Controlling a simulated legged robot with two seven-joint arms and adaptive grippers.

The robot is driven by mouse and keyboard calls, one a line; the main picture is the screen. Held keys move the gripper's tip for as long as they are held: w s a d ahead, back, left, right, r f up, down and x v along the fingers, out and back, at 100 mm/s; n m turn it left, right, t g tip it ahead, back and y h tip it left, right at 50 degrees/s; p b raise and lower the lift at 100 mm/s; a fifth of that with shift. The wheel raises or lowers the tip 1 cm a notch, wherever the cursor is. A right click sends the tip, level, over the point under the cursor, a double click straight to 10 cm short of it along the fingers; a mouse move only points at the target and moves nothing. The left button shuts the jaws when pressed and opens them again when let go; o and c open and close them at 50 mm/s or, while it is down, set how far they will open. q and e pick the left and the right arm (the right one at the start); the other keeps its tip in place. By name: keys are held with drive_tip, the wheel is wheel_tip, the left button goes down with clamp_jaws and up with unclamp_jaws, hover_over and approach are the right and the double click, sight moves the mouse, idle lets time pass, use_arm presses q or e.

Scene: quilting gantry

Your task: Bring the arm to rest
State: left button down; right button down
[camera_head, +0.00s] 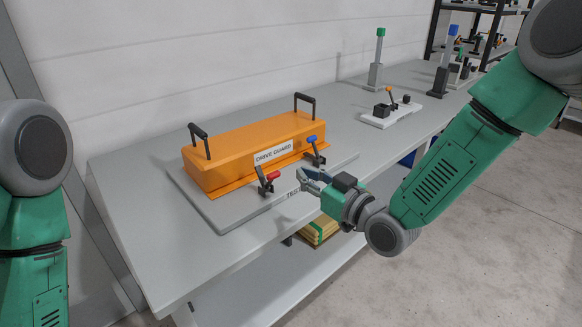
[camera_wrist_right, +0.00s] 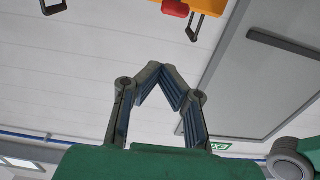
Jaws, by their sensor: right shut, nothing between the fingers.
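My right arm (camera_head: 440,180) reaches in from the upper right over the bench's front edge. Its gripper (camera_head: 302,180) is at the front edge of the test plate, near the blue-tipped clamp, apart from the orange guard. In the wrist view the fingers (camera_wrist_right: 170,82) come together at the tips with nothing between them. My left arm (camera_head: 35,200) shows at the left edge, hanging down; its gripper is out of view.
The orange drive guard (camera_head: 235,148) with two black handles sits on a grey plate (camera_head: 205,209), with a red-tipped clamp (camera_head: 268,181) and a blue-tipped clamp (camera_head: 315,151) in front. A white fixture (camera_head: 384,120) and posts stand farther right on the bench (camera_head: 140,225). Yellow stock (camera_head: 320,230) lies below.

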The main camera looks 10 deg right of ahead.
drive_tip(key=s+d+f+m+g+h, duration=0.2)
drive_tip(key=s+d+f+g+h, duration=0.15)
drive_tip(key=s+f, duration=0.55)
drive_tip(key=s+d+f+m+g+h, duration=0.15)
drive_tip(key=s+d+f+g, duration=0.35)
drive_tip(key=f, duration=0.7)
drive_tip(key=s+d+f+m+g+h, duration=0.1)
drive_tip(key=s+d+f, duration=0.3)
drive_tip(key=s, duration=0.8)
drive_tip(key=s+d+f+m+g+h+b, duration=0.1)
drive_tip(key=s+d+f+g+h, duration=0.3)
drive_tip(key=s, duration=0.8)
drive_tip(key=shift+s+d+f+m+h, duration=0.3)
drive_tip(key=shift+d+m, duration=0.15)
drive_tip(key=shift+d, duration=0.75)
drive_tip(key=shift+w+g, duration=0.2)
drive_tip(key=shift+g, duration=0.05)
